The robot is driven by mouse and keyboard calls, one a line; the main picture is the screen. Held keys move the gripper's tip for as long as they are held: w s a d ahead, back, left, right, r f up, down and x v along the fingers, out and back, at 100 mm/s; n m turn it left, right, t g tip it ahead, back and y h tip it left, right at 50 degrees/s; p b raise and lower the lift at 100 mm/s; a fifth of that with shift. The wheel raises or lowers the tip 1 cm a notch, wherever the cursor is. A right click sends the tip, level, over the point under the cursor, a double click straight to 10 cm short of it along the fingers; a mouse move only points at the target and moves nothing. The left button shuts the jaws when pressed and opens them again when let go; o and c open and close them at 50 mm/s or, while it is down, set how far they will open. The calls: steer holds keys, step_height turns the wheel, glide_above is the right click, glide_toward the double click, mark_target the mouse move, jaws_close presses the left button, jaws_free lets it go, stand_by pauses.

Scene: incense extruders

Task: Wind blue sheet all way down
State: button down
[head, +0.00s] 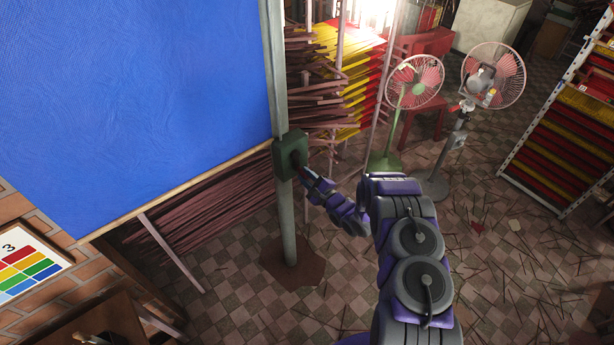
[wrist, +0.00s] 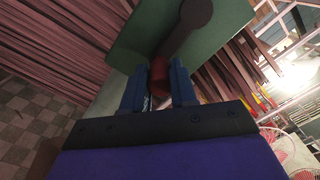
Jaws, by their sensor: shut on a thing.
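The blue sheet (head: 130,90) hangs at the left in the head view, with a wooden bar (head: 170,190) along its lower edge. A green winder box (head: 291,155) is fixed to a grey upright post (head: 284,220) at the sheet's right edge. The box also shows in the wrist view (wrist: 135,38), with a dark crank arm (wrist: 190,25) and a reddish handle (wrist: 159,76). My gripper (wrist: 158,88) is shut on the crank handle, its two blue fingers on either side of it. In the head view my gripper (head: 308,177) is at the box, and the handle is mostly hidden.
Bundles of incense sticks (head: 230,205) lie behind the post. A green fan (head: 413,85) and a grey fan (head: 490,80) stand to the right, near a rack (head: 565,130). A colour chart (head: 28,262) is at the lower left. Loose sticks litter the tiled floor.

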steer(key=shift+s+f, duration=0.15)
steer(key=shift+f, duration=0.2)
steer(key=c, duration=1.2)
jaws_free()
steer(key=o, duration=0.3)
steer(key=shift+r, duration=0.2)
steer(key=shift+d, duration=0.15)
steer(key=b+v, duration=0.2)
steer(key=v, duration=1.5)
steer(key=shift+d, duration=0.1)
